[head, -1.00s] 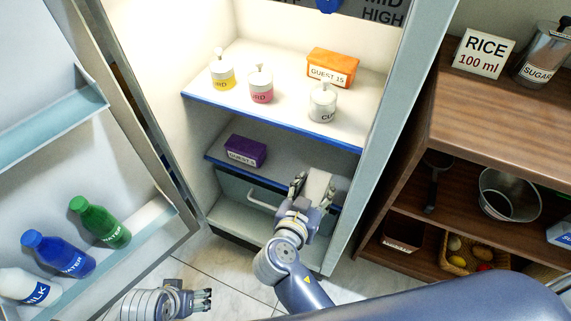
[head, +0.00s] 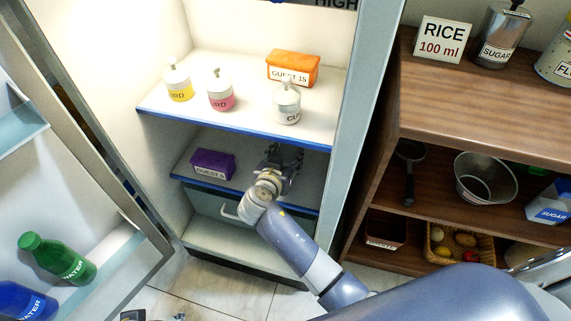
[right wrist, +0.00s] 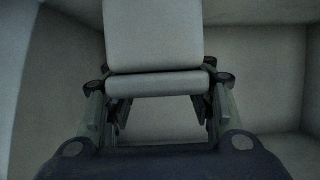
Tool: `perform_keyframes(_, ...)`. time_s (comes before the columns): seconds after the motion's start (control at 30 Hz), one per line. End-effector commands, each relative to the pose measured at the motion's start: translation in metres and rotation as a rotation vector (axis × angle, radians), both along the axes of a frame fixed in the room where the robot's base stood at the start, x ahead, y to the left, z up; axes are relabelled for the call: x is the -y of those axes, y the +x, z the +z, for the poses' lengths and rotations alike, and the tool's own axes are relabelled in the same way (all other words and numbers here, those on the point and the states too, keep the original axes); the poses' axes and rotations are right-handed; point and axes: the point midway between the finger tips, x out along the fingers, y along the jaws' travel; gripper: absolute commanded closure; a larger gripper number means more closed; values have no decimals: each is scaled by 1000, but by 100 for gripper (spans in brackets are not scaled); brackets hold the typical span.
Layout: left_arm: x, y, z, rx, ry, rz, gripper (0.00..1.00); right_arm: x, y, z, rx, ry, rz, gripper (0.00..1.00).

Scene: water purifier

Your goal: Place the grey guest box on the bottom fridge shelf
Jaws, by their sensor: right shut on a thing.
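The grey guest box (right wrist: 153,35) shows pale grey in the right wrist view, between the fingers of my right gripper (right wrist: 158,95). In the head view my right gripper (head: 284,158) reaches into the fridge above the lower shelf (head: 236,168), to the right of the purple guest box (head: 213,164). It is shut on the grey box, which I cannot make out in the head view. Whether the box touches the shelf is unclear. Only a sliver of my left gripper (head: 152,317) shows at the bottom edge.
The upper shelf (head: 200,122) holds an orange guest box (head: 293,69) and three curd jars. A drawer (head: 205,204) is under the lower shelf. The open fridge door (head: 120,240) with bottles stands left. A wooden cabinet (head: 480,120) stands right of the fridge wall.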

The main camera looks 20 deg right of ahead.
Motion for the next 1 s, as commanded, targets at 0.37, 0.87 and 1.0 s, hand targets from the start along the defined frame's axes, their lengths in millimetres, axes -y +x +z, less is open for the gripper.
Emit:
perform_keyframes(0.37, 0, 0, -10, 0, 1, 0, 32, 1, 4, -34, 1, -2, 2, 85)
perform_keyframes(0.87, 1, 3, -10, 12, -2, 0, 32, 1, 3, -37, -1, 1, 1, 30)
perform_keyframes(1.0, 1, 3, -10, 12, -2, 0, 32, 1, 3, -37, -1, 1, 1, 30)
